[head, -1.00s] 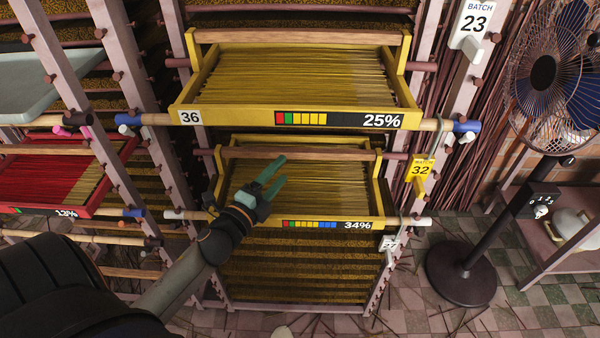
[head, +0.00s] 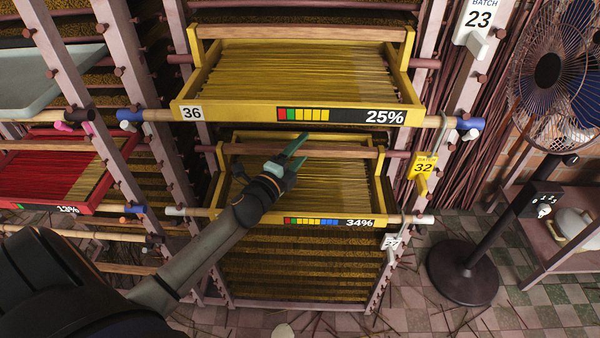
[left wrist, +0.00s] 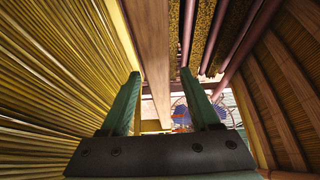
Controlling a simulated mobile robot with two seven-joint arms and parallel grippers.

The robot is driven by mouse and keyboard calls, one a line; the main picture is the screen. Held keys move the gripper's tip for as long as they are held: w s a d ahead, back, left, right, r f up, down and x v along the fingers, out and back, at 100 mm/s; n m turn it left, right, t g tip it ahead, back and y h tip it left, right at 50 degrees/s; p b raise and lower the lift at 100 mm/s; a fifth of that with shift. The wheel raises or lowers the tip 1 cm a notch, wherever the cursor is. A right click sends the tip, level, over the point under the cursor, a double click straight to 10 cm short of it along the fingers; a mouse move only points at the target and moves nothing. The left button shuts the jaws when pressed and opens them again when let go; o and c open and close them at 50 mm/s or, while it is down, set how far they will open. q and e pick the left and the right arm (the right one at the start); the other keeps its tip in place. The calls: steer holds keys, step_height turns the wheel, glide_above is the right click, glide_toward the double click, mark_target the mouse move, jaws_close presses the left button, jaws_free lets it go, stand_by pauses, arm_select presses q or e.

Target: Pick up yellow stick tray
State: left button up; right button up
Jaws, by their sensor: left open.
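Two yellow stick trays sit one above the other on the rack in the head view. The upper tray (head: 230,112) is marked 36 and 25%; the lower tray (head: 270,219) is marked 34%. Each is filled with yellow sticks and has a wooden crossbar. My left gripper (head: 299,150) is open at the lower tray's crossbar (head: 345,152), its green fingers above and below it in the picture. In the left wrist view, the crossbar (left wrist: 152,40) runs between the open fingers (left wrist: 160,75), with sticks on the left. I cannot tell whether they touch it. My right gripper is not in view.
A red tray (head: 100,200) marked 13% and a pale tray (head: 50,88) are on the left rack. Batch tags 23 (head: 474,22) and 32 (head: 422,168) hang at right. A standing fan (head: 462,260) is on the tiled floor at right.

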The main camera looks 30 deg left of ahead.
arm_select(q)
jaws_close()
stand_by(0.4)
stand_by(0.9)
steer(key=shift+r, duration=0.1)
